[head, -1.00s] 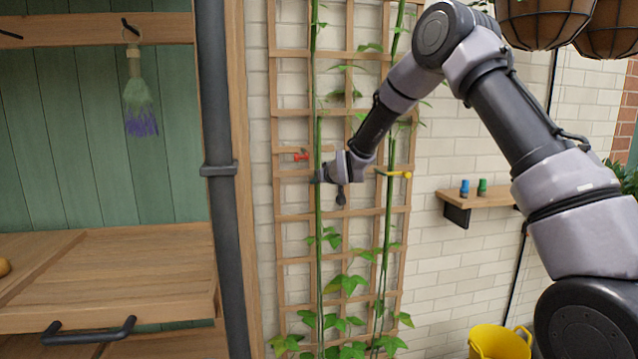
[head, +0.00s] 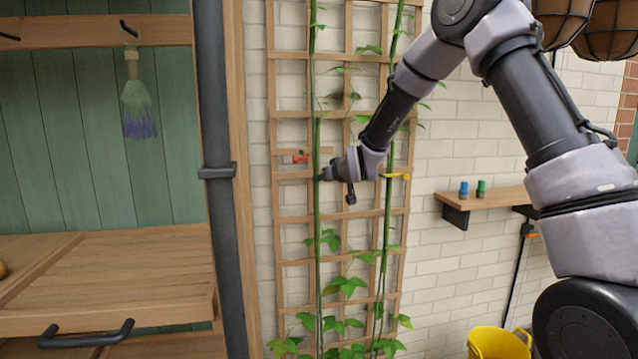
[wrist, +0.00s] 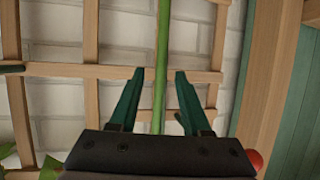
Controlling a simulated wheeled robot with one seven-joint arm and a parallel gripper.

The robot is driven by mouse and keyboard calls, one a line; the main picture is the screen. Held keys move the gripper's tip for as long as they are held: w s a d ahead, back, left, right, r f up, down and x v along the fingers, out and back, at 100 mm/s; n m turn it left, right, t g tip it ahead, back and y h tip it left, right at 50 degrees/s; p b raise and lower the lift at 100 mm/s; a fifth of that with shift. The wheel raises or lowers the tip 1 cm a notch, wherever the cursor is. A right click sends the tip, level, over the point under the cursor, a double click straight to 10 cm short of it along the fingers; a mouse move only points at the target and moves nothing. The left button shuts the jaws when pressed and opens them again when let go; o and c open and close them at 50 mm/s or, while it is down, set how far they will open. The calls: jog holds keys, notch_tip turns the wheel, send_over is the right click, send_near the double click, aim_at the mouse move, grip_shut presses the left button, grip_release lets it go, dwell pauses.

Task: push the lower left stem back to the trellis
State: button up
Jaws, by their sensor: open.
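The left green stem (head: 318,225) runs upright in front of the wooden trellis (head: 345,218), with leaves low down. My gripper (head: 320,177) is at the stem, just below the height of a red clip (head: 299,158) on the trellis's left side. In the wrist view my gripper (wrist: 160,74) is open, its two dark green fingers on either side of the stem (wrist: 162,50), with a gap on both sides. The trellis bars show behind it. I cannot tell how far the stem stands from the trellis. The right stem (head: 386,235) has a yellow clip (head: 402,176).
A dark vertical pipe (head: 222,240) and a wooden cabinet stand left of the trellis. A small shelf (head: 485,200) with a blue and a green item is on the wall at right. A yellow bucket (head: 500,342) is at the lower right. Baskets hang at the upper right.

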jog(key=v, duration=0.4)
jog(key=s+d+r+m+g+h, duration=0.1)
jog(key=s+d+r+m+h, duration=0.1)
jog(key=s+d+r, duration=0.6)
jog(key=s+d+r+m+g+h, duration=0.1)
jog(key=s+d+r+m+h, duration=0.25)
jog(key=d, duration=0.75)
jog(key=s+d+m+g, duration=0.1)
jog(key=s+d, duration=0.2)
jog(key=s, duration=0.5)
jog(key=s+d+r+m+y, duration=0.1)
jog(key=s+d, duration=0.2)
jog(key=s, duration=0.6)
jog(key=s+d+r+m+g, duration=0.1)
jog(key=s+d+m, duration=0.1)
jog(key=s, duration=0.6)
jog(key=shift+s+d+g, duration=0.2)
jog(key=shift+d+g, duration=0.1)
jog(key=shift+d, duration=0.2)
